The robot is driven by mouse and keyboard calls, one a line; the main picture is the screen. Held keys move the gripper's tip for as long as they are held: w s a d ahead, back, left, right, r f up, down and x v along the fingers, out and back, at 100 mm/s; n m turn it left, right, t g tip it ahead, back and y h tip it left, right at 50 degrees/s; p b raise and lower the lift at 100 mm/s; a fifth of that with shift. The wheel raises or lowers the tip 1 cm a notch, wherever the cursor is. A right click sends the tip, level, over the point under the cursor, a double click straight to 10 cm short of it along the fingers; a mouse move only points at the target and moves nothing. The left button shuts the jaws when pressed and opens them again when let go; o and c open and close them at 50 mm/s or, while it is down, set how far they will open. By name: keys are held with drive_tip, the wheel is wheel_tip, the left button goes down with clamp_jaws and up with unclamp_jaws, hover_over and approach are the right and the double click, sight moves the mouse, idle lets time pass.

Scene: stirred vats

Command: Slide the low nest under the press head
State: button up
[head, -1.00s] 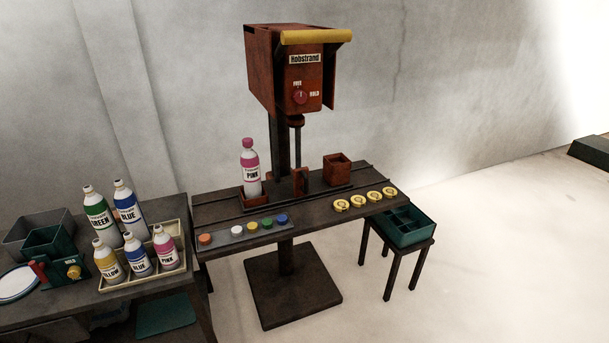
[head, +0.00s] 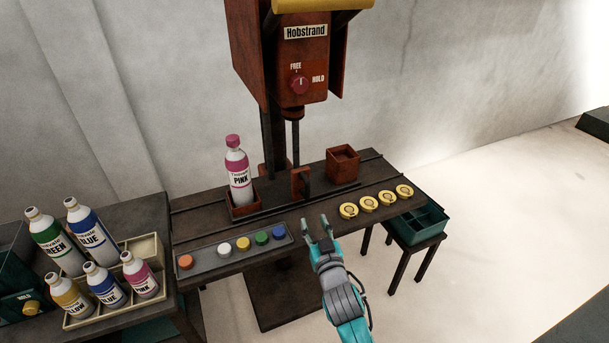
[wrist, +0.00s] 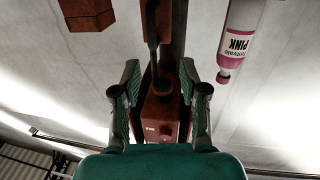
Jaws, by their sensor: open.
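A low rust-red nest (head: 244,211) sits at the left end of the slide on the press table, left of the press head (head: 294,113). A pink-capped bottle labelled PINK (head: 238,178) stands upright in it. A taller rust-red nest (head: 343,164) is at the slide's right end. A rust-red upright handle (head: 301,183) stands between them, below the press head. My gripper (head: 319,228) is open and empty over the table's front edge, apart from the handle. In the wrist view, which is upside down, the handle (wrist: 149,20) shows ahead, above the open fingers.
A strip of coloured caps (head: 236,256) lies on the table's front left, and several yellow discs (head: 369,203) lie on the right. A cream tray of bottles (head: 158,252) is on the left bench. A teal bin (head: 440,224) sits on a stool at right. The press knob (head: 299,85) is above.

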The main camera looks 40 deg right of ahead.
sight(308, 187)
drive_tip(key=x, duration=0.4)
drive_tip(key=d+r+x, duration=0.1)
drive_tip(key=x, duration=0.9)
drive_tip(key=shift+s+d+r, duration=0.1)
drive_tip(key=shift+d+r, duration=0.2)
drive_tip(key=shift+r, duration=0.05)
drive_tip(key=shift+c, duration=0.2)
clamp_jaws()
